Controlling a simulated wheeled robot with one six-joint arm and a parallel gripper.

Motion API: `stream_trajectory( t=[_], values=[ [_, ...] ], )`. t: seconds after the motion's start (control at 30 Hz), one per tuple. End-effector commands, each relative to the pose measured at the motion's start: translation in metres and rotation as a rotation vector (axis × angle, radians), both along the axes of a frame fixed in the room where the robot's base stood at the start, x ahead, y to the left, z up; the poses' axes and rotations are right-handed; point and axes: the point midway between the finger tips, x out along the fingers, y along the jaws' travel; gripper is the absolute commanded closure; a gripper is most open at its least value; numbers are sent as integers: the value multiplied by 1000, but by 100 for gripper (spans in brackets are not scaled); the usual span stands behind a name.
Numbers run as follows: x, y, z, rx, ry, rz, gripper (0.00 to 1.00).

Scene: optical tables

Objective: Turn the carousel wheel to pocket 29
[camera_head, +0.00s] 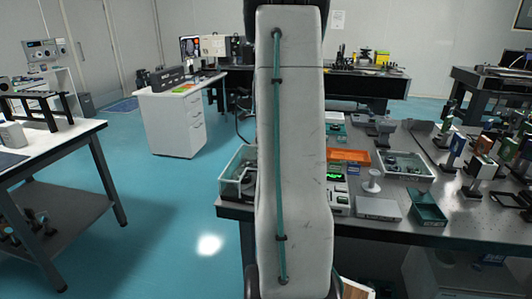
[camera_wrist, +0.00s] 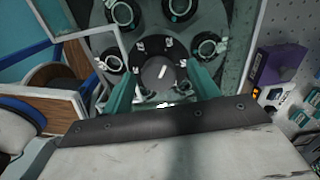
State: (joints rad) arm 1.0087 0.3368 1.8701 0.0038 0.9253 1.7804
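In the wrist view the carousel wheel (camera_wrist: 210,18) fills the upper middle, a grey disc with several round, dark-rimmed pockets around a dark hub (camera_wrist: 150,50). The hub has a white mark at its centre and small pale labels near its edge. My gripper (camera_wrist: 160,73) has its two teal fingers apart, one on each side of the hub. I cannot tell whether the fingers touch it. No pocket number is legible. In the head view my arm covers the middle, and neither my gripper nor the wheel can be made out.
In the head view the optical table (camera_head: 450,238) at right carries an orange tray (camera_head: 348,156), a green bin (camera_head: 428,208), a clear-walled box (camera_head: 238,172) and several mounts. A side table (camera_head: 40,150) stands left. Blue floor between is free. A purple box (camera_wrist: 280,62) is right of the wheel.

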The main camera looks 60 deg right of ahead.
Motion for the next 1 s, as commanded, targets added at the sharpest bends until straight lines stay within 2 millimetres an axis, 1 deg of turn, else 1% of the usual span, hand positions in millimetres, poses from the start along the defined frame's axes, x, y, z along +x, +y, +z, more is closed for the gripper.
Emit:
stream_trajectory(
  t=[0.27,0.37,0.6,0.7,0.83,1.0],
  values=[
    [-2,0,1,4,5,-1,41],
    [-2,0,11,2,4,-1,41],
    [-1,0,52,0,2,-1,41],
    [-1,-1,65,0,2,-1,41],
    [-1,0,75,2,3,-2,41],
    [-1,0,77,3,3,-1,41]
  ],
)
